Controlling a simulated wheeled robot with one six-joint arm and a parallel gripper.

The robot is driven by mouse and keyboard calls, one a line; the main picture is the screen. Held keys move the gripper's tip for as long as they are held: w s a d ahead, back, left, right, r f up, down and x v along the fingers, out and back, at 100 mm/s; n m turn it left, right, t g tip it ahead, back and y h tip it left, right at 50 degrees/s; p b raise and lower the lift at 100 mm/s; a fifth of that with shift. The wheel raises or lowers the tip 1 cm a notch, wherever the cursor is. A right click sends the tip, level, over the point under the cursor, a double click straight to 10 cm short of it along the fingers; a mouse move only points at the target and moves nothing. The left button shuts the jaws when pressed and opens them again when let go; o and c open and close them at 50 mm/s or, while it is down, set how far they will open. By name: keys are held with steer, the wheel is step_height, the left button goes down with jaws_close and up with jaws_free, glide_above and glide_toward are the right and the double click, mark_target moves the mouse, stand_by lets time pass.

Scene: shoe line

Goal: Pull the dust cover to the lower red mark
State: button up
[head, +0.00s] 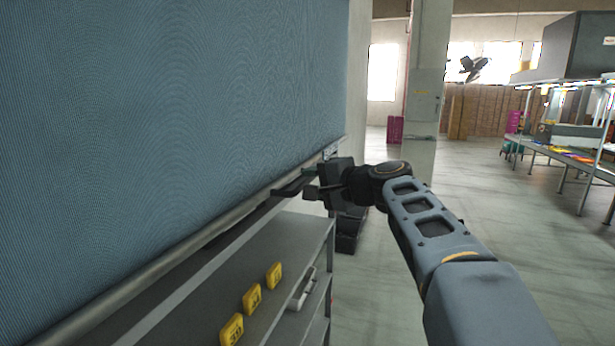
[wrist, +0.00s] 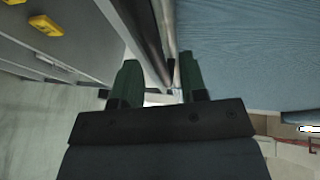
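The dust cover (head: 170,100) is a large blue-grey ribbed sheet filling the left of the head view, with a round metal bar (head: 215,228) along its lower edge. In the wrist view the cover (wrist: 245,55) fills the upper right and its bar (wrist: 168,28) runs down toward the fingers. My gripper (head: 299,182) is at the bar's far right end. In the wrist view its green fingers (wrist: 160,78) stand wide apart, with the bar's end region between them. A clear gap shows, and contact cannot be made out. I see no red mark in either view.
A grey cabinet (head: 285,245) with yellow number tags (head: 252,298) and a light handle (head: 302,290) stands below the cover. A pillar (head: 425,100) rises behind my arm. Shelving tables (head: 570,160) stand at the far right. The floor (head: 480,205) between is clear.

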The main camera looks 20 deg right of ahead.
steer(key=shift+x, duration=1.1)
steer(key=shift+s, duration=0.1)
jaws_close()
